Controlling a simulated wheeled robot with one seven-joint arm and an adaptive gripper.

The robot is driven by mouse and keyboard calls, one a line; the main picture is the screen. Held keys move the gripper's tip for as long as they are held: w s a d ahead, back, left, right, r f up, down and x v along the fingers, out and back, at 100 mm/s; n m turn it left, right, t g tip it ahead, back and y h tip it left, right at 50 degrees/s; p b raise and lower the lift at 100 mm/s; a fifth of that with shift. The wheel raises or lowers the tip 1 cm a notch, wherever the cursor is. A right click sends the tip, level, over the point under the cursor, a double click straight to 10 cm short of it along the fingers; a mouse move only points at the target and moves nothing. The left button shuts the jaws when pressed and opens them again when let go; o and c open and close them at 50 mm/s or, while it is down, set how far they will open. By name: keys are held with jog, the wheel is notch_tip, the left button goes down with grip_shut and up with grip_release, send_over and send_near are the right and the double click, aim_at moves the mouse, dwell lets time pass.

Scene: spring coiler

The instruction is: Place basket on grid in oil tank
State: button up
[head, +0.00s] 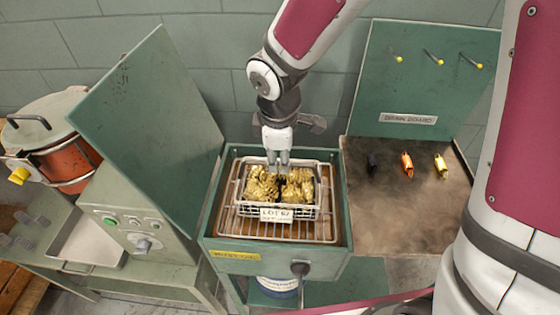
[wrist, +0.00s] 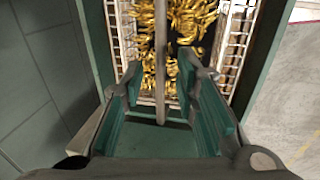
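A wire basket (head: 322,200) full of golden coiled springs (head: 262,185) sits upright inside the green oil tank (head: 343,215). It carries a white "LOT 67" label (head: 288,214). It appears to rest on the wire grid (head: 235,222), which shows around it. My gripper (head: 278,170) points down over the middle of the basket. In the wrist view my gripper (wrist: 163,85) has its fingers apart, with the basket's handle bar (wrist: 160,50) running between them. Gaps show on both sides of the bar. The basket's wire walls (wrist: 235,45) also show there.
A green drain board (head: 400,215) with hooks and small coloured items stands right of the tank. A control cabinet (head: 145,235) with a tilted green panel (head: 150,120) stands close on the left. A metal tray (head: 85,235) and an orange pot (head: 65,160) are farther left.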

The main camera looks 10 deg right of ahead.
notch_tip(320, 180, up, 9)
jog(key=s, duration=0.2)
jog(key=s+d+r+m+t, duration=0.1)
jog(key=s+d+r+m, duration=0.4)
jog(key=s+d+m, duration=0.2)
jog(key=s+d+r+m+t, duration=0.1)
jog(key=s+d+r+m, duration=0.4)
jog(key=s+m, duration=0.3)
jog(key=shift+s+d+r+m+t+p, duration=0.3)
jog(key=shift+s+d+r+m+p, duration=0.15)
jog(key=shift+s+d, duration=0.6)
jog(key=shift+s+a, duration=0.1)
jog(key=shift+a, duration=0.05)
